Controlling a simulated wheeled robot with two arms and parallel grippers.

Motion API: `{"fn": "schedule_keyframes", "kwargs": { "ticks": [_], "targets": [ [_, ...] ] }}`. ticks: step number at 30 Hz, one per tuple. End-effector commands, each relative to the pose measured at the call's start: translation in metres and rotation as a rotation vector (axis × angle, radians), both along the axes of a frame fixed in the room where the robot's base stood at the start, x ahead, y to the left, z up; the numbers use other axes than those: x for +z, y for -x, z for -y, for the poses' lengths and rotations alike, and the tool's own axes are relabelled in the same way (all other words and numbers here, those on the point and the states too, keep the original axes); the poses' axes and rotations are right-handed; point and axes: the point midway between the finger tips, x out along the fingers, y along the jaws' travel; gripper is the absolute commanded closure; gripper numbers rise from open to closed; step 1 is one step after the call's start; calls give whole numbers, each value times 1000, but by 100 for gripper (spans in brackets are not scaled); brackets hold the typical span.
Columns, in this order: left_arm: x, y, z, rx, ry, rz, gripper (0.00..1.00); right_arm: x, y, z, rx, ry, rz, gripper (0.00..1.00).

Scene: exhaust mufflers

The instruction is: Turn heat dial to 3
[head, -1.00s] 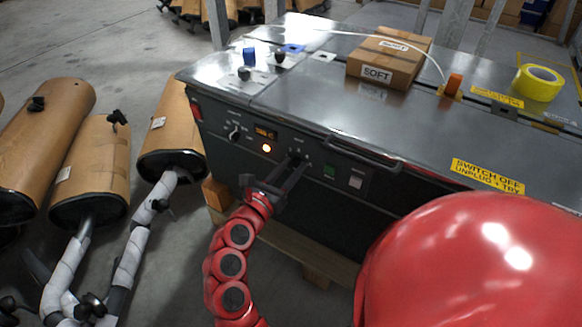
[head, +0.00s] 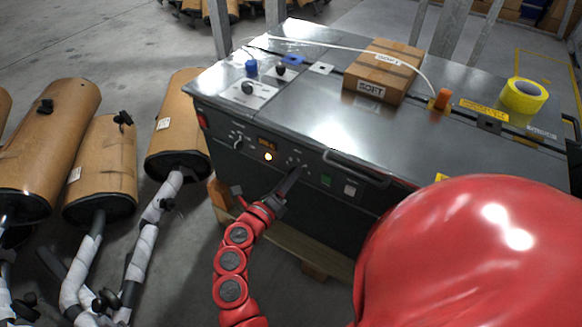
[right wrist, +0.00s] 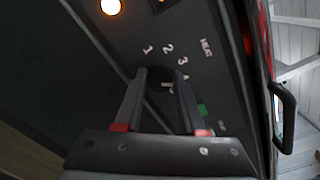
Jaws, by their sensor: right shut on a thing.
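The dark heat dial (right wrist: 160,75) is on the machine's front panel (right wrist: 120,48), with white numbers 1, 2 and 3 around it in the right wrist view. My right gripper (head: 297,168) reaches the panel in the head view. In the right wrist view its two fingers stand on either side of the dial and are shut on it. The fingers and shadow hide much of the dial, so I cannot tell which number it points to. My left gripper is not in view.
Left of the dial are a lit orange lamp (head: 268,157), a small display (head: 267,145) and another knob (head: 238,144). Right of it are a green button (head: 326,181), a white button (head: 350,190) and a bar handle (head: 357,168). Wrapped mufflers (head: 103,168) lie at left.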

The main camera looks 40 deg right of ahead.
Motion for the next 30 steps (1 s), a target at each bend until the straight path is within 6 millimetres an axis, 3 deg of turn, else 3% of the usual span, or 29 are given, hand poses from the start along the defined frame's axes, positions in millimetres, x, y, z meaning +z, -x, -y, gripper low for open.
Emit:
{"fn": "schedule_keyframes", "kwargs": {
  "ticks": [3, 15, 30],
  "targets": [
    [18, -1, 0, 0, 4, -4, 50, 5, 0, 0, 0, 42, -106, 100],
    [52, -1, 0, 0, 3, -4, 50, 2, 0, -1, 3, 167, -411, 100],
    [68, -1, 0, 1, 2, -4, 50, -2, 0, -1, 1, 235, -572, 100]
  ]
}}
